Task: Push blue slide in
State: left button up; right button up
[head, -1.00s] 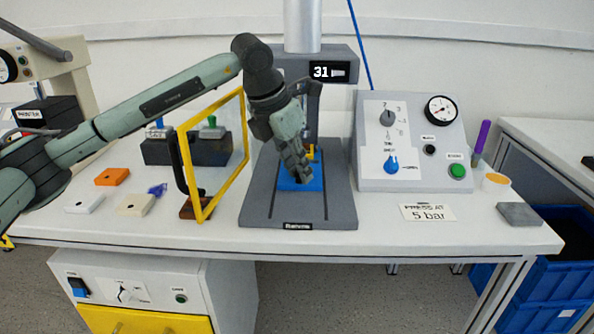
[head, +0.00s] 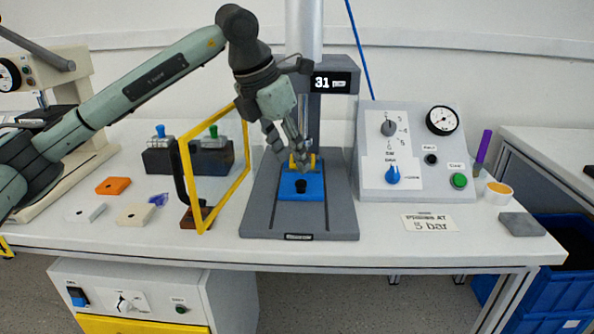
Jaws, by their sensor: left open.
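The blue slide (head: 312,188) lies on the grey press base (head: 258,218), with a dark round knob or hole (head: 301,186) on top. A yellow part (head: 292,161) stands at its back edge. My left gripper (head: 288,152) is open above and behind the slide, fingers pointing down near the yellow part. I cannot tell whether it touches that part. It hides some of the press behind it. My right gripper is not in view.
A yellow-framed clear guard (head: 222,202) stands open left of the press. A control box (head: 415,185) with knobs and a gauge stands right. Orange (head: 113,186) and pale blocks (head: 136,215) lie at left. The bench front is clear.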

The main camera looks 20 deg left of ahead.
pick_arm(q)
jog(key=v, duration=0.6)
jog(key=shift+s, duration=0.1)
dwell(0.3)
